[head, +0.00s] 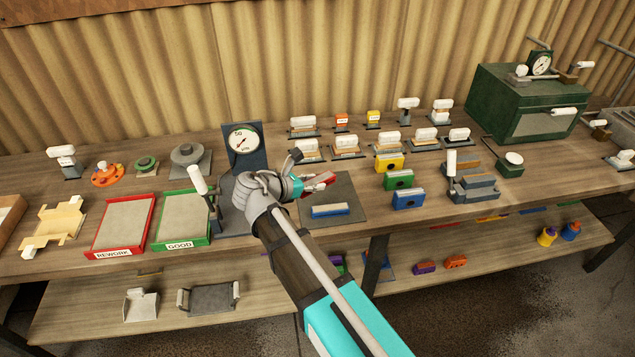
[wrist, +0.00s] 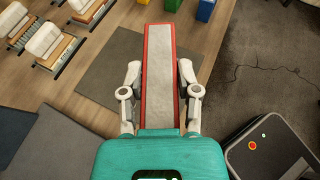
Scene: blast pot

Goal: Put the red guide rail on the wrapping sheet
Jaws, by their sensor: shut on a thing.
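The red guide rail (head: 323,184), red-edged with a pale top face, is held in my gripper (head: 312,185). In the wrist view the guide rail (wrist: 160,72) runs lengthwise between the two fingers of my gripper (wrist: 160,80), which are shut on its sides. The flat dark grey wrapping sheet (head: 345,190) lies on the bench below and behind the rail. The sheet (wrist: 98,92) also shows left of the rail in the wrist view. The rail appears raised above it. A blue rail (head: 330,211) lies on the sheet's front part.
Yellow, green and blue blocks (head: 408,199) stand right of the sheet. A dial gauge stand (head: 243,150) rises at its left. A green GOOD tray (head: 182,223) and a red REWORK tray (head: 121,227) lie further left. White-handled tools stand behind.

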